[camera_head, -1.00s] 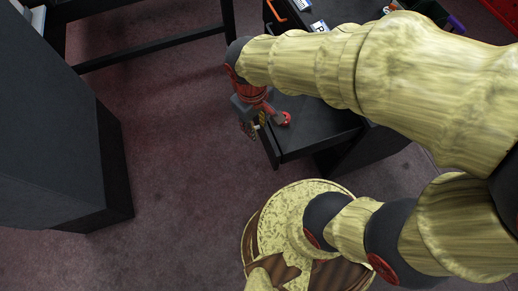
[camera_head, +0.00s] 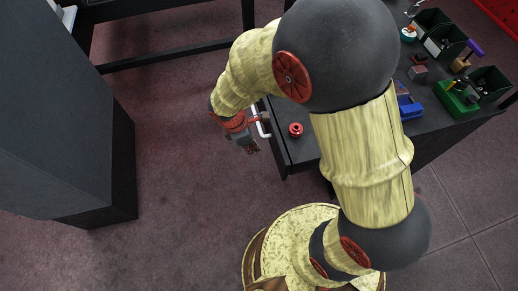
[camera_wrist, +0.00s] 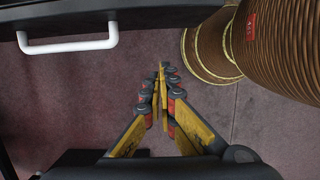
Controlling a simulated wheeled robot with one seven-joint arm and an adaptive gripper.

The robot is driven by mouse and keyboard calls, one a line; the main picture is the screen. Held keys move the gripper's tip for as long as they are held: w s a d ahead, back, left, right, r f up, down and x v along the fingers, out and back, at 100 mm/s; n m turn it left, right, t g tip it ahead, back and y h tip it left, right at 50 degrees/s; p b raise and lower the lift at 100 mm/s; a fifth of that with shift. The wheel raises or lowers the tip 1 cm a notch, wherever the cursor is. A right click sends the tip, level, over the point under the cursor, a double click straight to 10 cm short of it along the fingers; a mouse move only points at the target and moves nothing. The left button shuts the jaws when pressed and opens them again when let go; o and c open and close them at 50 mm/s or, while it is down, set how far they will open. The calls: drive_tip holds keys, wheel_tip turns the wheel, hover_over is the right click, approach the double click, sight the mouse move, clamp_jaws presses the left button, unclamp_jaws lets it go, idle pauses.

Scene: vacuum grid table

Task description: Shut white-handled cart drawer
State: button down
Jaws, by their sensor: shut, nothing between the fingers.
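The white handle (camera_head: 264,121) is on the dark cart's left side, partly hidden by my wrist in the head view. In the wrist view the white handle (camera_wrist: 70,46) shows at the upper left, fixed to a dark drawer front (camera_wrist: 75,22). My gripper (camera_head: 252,147) is beside the handle, over the floor. In the wrist view the fingers of my gripper (camera_wrist: 162,72) are shut and empty, right of and below the handle, apart from it. How far the drawer stands out is hard to tell.
A tall dark cabinet (camera_head: 60,130) stands at the left. Open floor (camera_head: 190,190) lies between.

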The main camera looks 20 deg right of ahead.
drive_tip(key=d+f+b, duration=0.4)
drive_tip(key=d+f, duration=0.2)
drive_tip(key=f, duration=0.2)
drive_tip(key=shift+f, duration=0.2)
drive_tip(key=shift+d, duration=0.1)
drive_tip(key=d+p, duration=1.1)
drive_tip(key=d, duration=2.4)
drive_tip(key=shift+d+p, duration=0.25)
drive_tip(key=shift+p, duration=0.1)
drive_tip(key=shift+w, duration=0.1)
